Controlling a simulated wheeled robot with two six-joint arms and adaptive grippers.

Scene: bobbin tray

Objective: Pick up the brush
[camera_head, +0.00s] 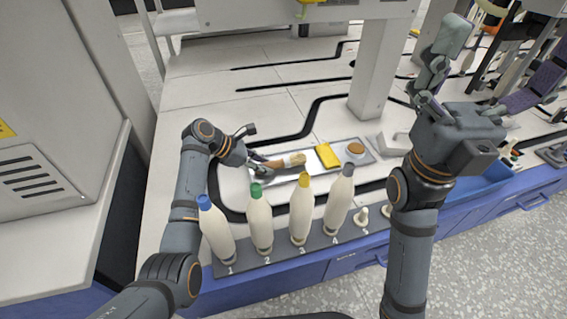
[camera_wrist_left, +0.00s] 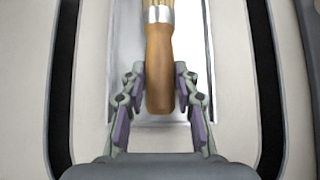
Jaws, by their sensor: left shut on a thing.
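The brush (camera_head: 294,160) has a brown wooden handle and pale bristles and lies along the metal tray (camera_head: 312,162). In the left wrist view the wooden handle (camera_wrist_left: 159,58) points toward me, with the metal band and bristles at the top edge. My left gripper (camera_head: 258,166) is at the handle end, and in the wrist view its fingers (camera_wrist_left: 160,82) are closed on both sides of the handle. The bristle tip is cut off in the wrist view. My right gripper (camera_head: 494,68) is raised at the right with its fingers spread wide, apart from the brush.
A yellow sponge (camera_head: 327,156) and a round brown piece (camera_head: 355,148) are on the tray, right of the brush. A grey post (camera_head: 378,65) rises behind the tray.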

